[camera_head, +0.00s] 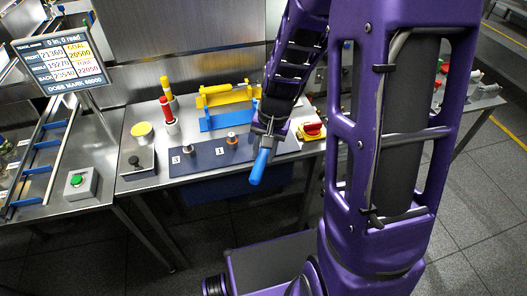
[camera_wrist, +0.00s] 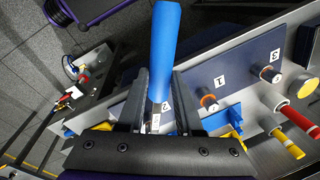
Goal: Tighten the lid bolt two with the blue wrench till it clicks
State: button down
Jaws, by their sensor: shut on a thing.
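The blue wrench (camera_head: 259,166) is held in my gripper (camera_head: 269,128), its blue handle pointing down past the front edge of the table. In the wrist view the blue handle (camera_wrist: 163,45) rises from between the fingers of my gripper (camera_wrist: 161,78), with a grey metal part between them. A dark plate (camera_head: 206,154) carries white number labels. A bolt with an orange ring (camera_head: 231,138) stands by label 1; it also shows in the wrist view (camera_wrist: 207,101). Another bolt (camera_head: 187,147) stands farther left. Label 2 (camera_wrist: 165,105) lies beside my fingers; bolt two and the wrench head are hidden.

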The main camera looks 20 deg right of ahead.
jog(key=shift+f+b, duration=1.25)
jog(key=shift+f, duration=0.3)
jog(key=shift+a, duration=0.1)
jog(key=shift+w+a+m, duration=0.55)
jog(key=shift+a+m, duration=0.2)
jog(key=shift+m, duration=0.05)
jog(key=shift+w+a+m, duration=0.65)
jog(key=shift+a+m, duration=0.1)
jog(key=shift+m, duration=0.05)
jog(key=shift+w+a, duration=0.1)
jog(key=shift+w+a+m+t+h, duration=0.3)
jog(key=shift+w+a+m, duration=0.3)
jog(key=shift+m, duration=0.2)
jog(key=shift+w+a+m, duration=0.25)
jog(key=shift+w+m, duration=0.25)
dwell(0.6)
